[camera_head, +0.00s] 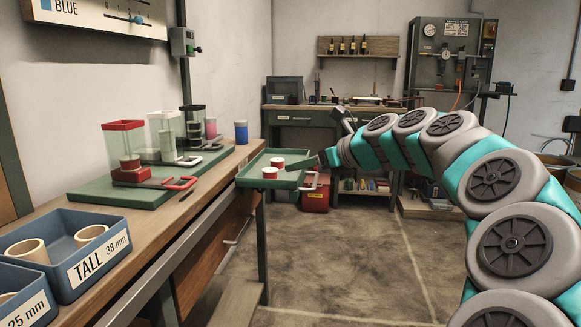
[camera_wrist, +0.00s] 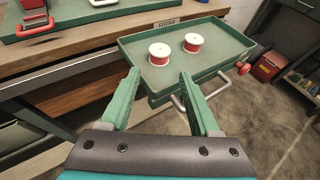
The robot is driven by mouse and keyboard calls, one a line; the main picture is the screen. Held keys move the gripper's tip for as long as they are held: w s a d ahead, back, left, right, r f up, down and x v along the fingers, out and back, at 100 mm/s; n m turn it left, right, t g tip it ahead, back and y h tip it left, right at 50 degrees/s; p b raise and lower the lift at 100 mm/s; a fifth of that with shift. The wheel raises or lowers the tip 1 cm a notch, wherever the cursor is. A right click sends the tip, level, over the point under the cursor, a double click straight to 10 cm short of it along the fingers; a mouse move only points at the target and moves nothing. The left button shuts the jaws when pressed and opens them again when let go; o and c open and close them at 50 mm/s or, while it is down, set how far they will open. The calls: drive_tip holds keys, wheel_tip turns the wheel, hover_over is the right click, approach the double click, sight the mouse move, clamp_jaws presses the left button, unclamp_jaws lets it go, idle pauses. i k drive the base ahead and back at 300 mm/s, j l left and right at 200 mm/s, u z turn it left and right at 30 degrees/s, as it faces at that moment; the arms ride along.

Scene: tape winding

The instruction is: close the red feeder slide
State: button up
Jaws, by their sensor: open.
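The red feeder (camera_head: 124,152) stands on a green board to the left in the head view, with a red top and a clear hopper. Its red slide (camera_head: 181,183) sticks out towards the bench's front edge, ending in a red loop handle. A grey strip shows between handle and body. The red handle (camera_wrist: 35,27) also shows at the upper left in the wrist view. My gripper (camera_wrist: 158,78) is open and empty, its green fingers apart above the near edge of a green tray. It is well to the right of the red slide and does not touch it.
The green tray (camera_wrist: 222,76) holds two white-and-red spools (camera_wrist: 160,54) and juts past the bench end. White and black feeders stand behind the red one. Blue bins (camera_head: 75,272) sit at the near left.

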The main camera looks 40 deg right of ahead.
sight(142, 177)
drive_tip(key=k+l+z, duration=0.25)
drive_tip(key=k+l, duration=0.15)
drive_tip(key=l, duration=0.25)
drive_tip(key=k+l+z, duration=0.15)
drive_tip(key=l, duration=0.2)
